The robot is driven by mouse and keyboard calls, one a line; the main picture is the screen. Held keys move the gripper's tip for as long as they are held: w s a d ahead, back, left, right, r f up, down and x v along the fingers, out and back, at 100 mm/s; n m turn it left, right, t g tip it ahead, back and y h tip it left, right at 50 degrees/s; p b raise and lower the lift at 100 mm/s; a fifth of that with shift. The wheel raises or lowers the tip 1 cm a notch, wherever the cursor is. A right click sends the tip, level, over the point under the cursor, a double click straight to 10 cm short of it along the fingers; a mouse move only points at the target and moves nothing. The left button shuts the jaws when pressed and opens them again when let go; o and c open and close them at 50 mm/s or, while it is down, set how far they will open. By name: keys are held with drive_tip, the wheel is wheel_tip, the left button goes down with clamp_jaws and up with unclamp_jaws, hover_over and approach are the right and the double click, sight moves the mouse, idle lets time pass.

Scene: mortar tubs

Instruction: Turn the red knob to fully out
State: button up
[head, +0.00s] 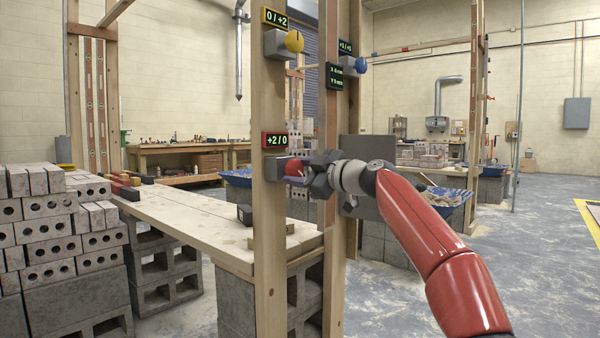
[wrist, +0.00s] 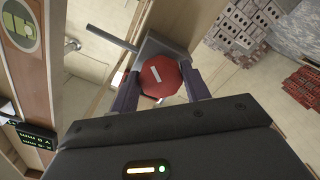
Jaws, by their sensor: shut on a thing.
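A yellow knob (head: 294,41) with a "0 / +2" display is higher on the same post. A blue knob (head: 361,65) is on the post behind. A plank bench (head: 200,220) and stacked bricks (head: 50,230) stand to the left. Open floor lies right.

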drive_tip(key=n, duration=0.4)
drive_tip(key=shift+f+n, duration=0.1)
drive_tip(key=shift+n, duration=0.3)
drive_tip(key=n, duration=0.4)
drive_tip(key=shift+n, duration=0.3)
drive_tip(key=n, duration=0.4)
drive_tip(key=shift+n, duration=0.3)
drive_tip(key=n, duration=0.3)
drive_tip(key=shift+r, duration=0.25)
drive_tip(key=n+p, duration=0.1)
drive_tip(key=p, duration=0.1)
drive_tip(key=n+p, duration=0.2)
drive_tip(key=shift+r, duration=0.3)
drive_tip(key=n+p, duration=0.1)
drive_tip(key=p, duration=0.2)
drive_tip(key=n+p, duration=0.1)
drive_tip(key=p, duration=0.2)
drive_tip(key=shift+r+n+p, duration=0.25)
drive_tip(key=shift+n+p, duration=0.05)
drive_tip(key=shift+n, duration=0.1)
drive_tip(key=n+p, duration=0.1)
drive_tip(key=p, duration=0.4)
drive_tip(key=shift+s+f+n+p, duration=0.1)
drive_tip(key=shift+n+p, duration=0.3)
drive_tip(key=shift+p, duration=0.45)
drive_tip(key=shift+f+n+p, duration=0.35)
drive_tip(key=shift+n+p, duration=0.05)
drive_tip(key=shift+p, duration=0.45)
